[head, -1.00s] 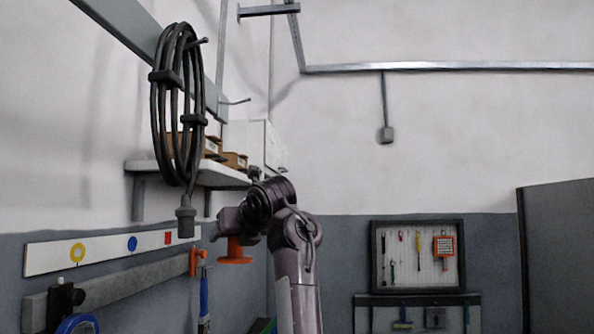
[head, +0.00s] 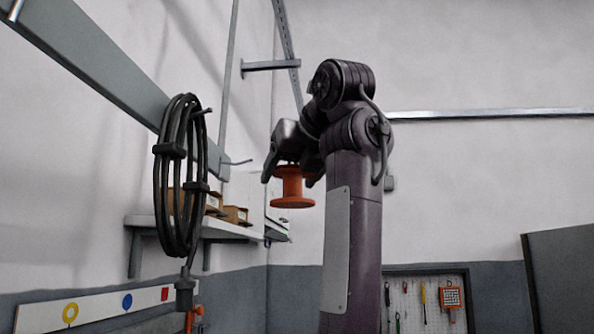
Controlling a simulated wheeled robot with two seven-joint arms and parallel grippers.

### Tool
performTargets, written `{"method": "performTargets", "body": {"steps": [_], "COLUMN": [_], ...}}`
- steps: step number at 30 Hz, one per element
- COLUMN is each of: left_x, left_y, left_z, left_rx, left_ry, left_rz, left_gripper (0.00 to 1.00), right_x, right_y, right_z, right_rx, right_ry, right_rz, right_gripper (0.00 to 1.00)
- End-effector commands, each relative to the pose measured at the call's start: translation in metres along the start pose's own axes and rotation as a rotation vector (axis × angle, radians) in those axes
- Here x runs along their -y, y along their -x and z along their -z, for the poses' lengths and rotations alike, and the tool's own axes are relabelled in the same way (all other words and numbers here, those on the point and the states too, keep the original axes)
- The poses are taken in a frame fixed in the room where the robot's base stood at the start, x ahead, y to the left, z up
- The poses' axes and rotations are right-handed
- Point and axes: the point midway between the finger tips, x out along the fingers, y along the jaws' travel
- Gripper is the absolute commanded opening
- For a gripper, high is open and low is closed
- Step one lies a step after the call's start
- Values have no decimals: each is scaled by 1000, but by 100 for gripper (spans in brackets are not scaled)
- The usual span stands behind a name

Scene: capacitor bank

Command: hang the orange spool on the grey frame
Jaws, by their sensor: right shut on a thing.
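The orange spool (head: 293,188) is held upright in the air by my right gripper (head: 292,168), which is shut on its upper end. The grey frame (head: 95,62) is a long beam along the left wall, with thin pegs sticking out. One bare peg (head: 240,162) shows near its far end, to the left of the spool in the picture. The spool is apart from the frame. My right arm rises at the picture's centre right. My left gripper is out of view.
A black cable coil (head: 163,205) hangs from the frame on a nearer peg. Below is a white shelf (head: 220,226) with cardboard boxes (head: 236,214). A tool board (head: 415,305) hangs on the far wall. The air between spool and bare peg looks clear.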

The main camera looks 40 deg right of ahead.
Motion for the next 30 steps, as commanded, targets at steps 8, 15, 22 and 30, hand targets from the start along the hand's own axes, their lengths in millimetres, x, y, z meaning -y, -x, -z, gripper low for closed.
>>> {"method": "performTargets", "body": {"steps": [8,15,22,30], "left_x": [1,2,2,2], "left_y": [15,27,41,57], "left_z": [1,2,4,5], "left_rx": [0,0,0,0], "left_ry": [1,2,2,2], "left_rz": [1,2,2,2], "left_gripper": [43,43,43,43], "right_x": [-15,-28,-39,-50], "right_y": [-8,-15,-21,-28], "right_z": [-4,-6,-8,-9], "right_rx": [1,2,2,2], "right_ry": [1,1,2,1], "right_rz": [1,0,0,0], "right_gripper": [44,44,44,44]}}
